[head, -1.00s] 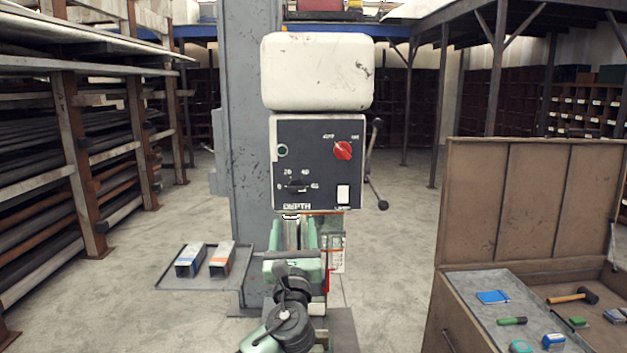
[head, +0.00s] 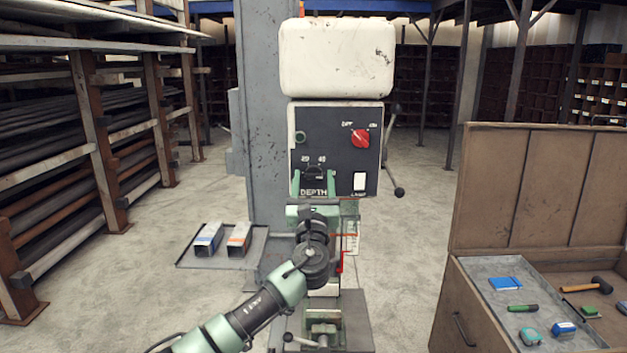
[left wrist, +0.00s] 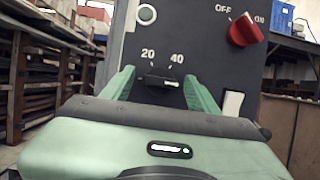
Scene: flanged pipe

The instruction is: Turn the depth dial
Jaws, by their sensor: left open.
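The depth dial (head: 313,172) is a small black knob low on the dark control panel (head: 335,122) of the drill press. It has 20 and 40 marked above it, and the word DEPTH stands below. My left gripper (head: 314,178) is in front of the panel with its two green fingers apart, one on each side of the dial. In the left wrist view the dial (left wrist: 158,80) shows between the open fingertips (left wrist: 160,84), its pointer roughly level. I cannot tell whether the fingers touch it. The gripper hides the lower scale numbers. My right gripper is not in view.
A red OFF/ON switch (head: 360,138) and a white rocker (head: 359,181) are on the same panel. A lever (head: 393,150) sticks out at its right. A tray with two boxes (head: 222,240) is at left. An open tool chest (head: 545,190) stands at right.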

